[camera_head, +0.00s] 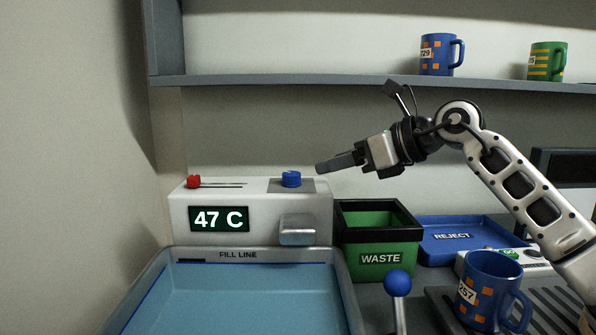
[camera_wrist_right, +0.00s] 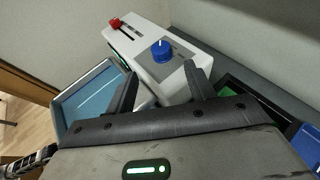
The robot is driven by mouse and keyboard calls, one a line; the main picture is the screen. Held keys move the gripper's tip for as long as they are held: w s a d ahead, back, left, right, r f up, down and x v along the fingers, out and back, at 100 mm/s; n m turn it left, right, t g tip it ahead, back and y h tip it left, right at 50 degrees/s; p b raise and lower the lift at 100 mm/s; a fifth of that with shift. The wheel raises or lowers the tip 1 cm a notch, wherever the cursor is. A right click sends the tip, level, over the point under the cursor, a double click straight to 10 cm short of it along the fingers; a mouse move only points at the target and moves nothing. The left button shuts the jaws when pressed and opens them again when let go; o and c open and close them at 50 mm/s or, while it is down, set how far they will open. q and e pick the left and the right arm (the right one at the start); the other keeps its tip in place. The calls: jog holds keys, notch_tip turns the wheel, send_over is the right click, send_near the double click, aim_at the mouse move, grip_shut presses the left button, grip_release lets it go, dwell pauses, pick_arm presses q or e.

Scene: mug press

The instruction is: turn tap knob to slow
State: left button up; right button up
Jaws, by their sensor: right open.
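The blue tap knob (camera_head: 291,179) sits on the right part of the top of the white tap unit (camera_head: 255,212). In the right wrist view the knob (camera_wrist_right: 162,50) lies beyond and between my finger tips, with a white mark on its top. My right gripper (camera_head: 322,165) is to the right of the knob and a little above it in the head view, apart from it. In the right wrist view its two fingers (camera_wrist_right: 160,82) are spread and empty. My left gripper is not in view.
The unit has a red slider (camera_head: 193,181), a 47 C display and a spout above a basin (camera_head: 250,254). A green waste bin (camera_head: 378,262) and blue reject tray (camera_head: 455,247) stand to the right. A blue-topped lever (camera_head: 398,283) and blue mug (camera_head: 487,285) are in front.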

aim_at(295, 174)
jog(key=p+x, duration=0.1)
jog(key=x, duration=0.8)
jog(key=shift+w+a, duration=0.15)
jog(key=c, duration=1)
